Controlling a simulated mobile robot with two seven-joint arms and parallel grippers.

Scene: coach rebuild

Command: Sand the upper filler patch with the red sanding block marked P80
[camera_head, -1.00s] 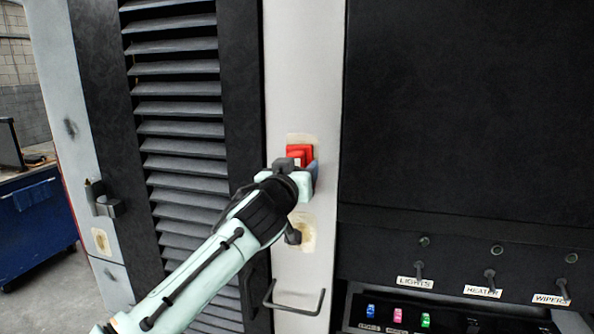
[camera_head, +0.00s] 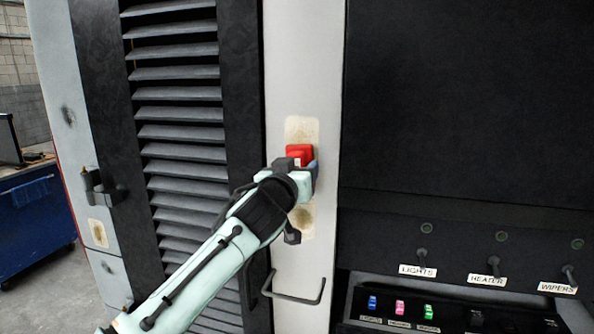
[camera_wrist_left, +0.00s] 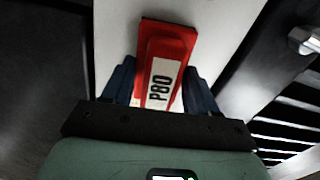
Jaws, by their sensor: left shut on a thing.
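The red sanding block (camera_head: 299,153) is held in my left gripper (camera_head: 305,172). In the left wrist view the block (camera_wrist_left: 169,48) shows its white P80 label between the two blue fingers of the gripper (camera_wrist_left: 160,95). The upper filler patch (camera_head: 302,129) is a beige rectangle on the pale pillar. The block covers its lower part or sits just below it; whether it touches the surface I cannot tell. The lower filler patch (camera_head: 306,222) is partly hidden behind my gripper and arm. My right gripper is not in view.
A bent handle (camera_head: 297,298) sticks out low on the pillar. A louvred panel (camera_head: 180,110) is at left, and a switch panel with LIGHTS, HEATER and WIPERS labels (camera_head: 488,280) is at right. A blue cabinet (camera_head: 35,225) stands far left.

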